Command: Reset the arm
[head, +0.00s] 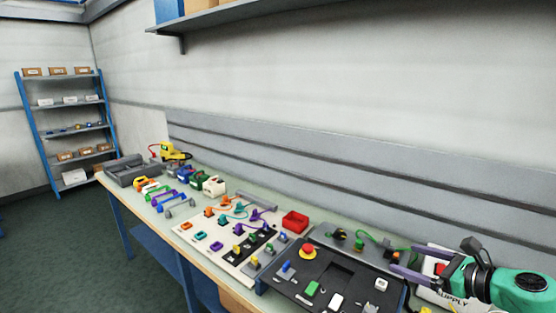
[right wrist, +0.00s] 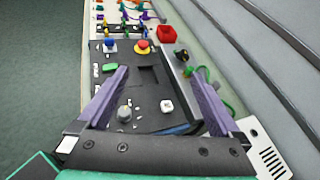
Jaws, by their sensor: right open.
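My right arm, with its green wrist, comes in from the right edge of the head view. Its gripper (head: 396,260) is open, with two purple fingers spread apart and nothing between them. In the right wrist view the open gripper (right wrist: 158,74) hangs above a black control panel (right wrist: 147,90). The same panel (head: 325,271) lies on the workbench in the head view, with a red button (head: 307,251), a blue knob and a green switch. My left gripper is not in either view.
The long workbench (head: 245,281) holds a white board of coloured connectors, a red bin (head: 295,222), coloured handles and a yellow tool (head: 172,153). A white supply box (head: 437,293) sits under my right wrist. A wall stands behind, with a shelf above. A blue rack (head: 66,130) stands far left.

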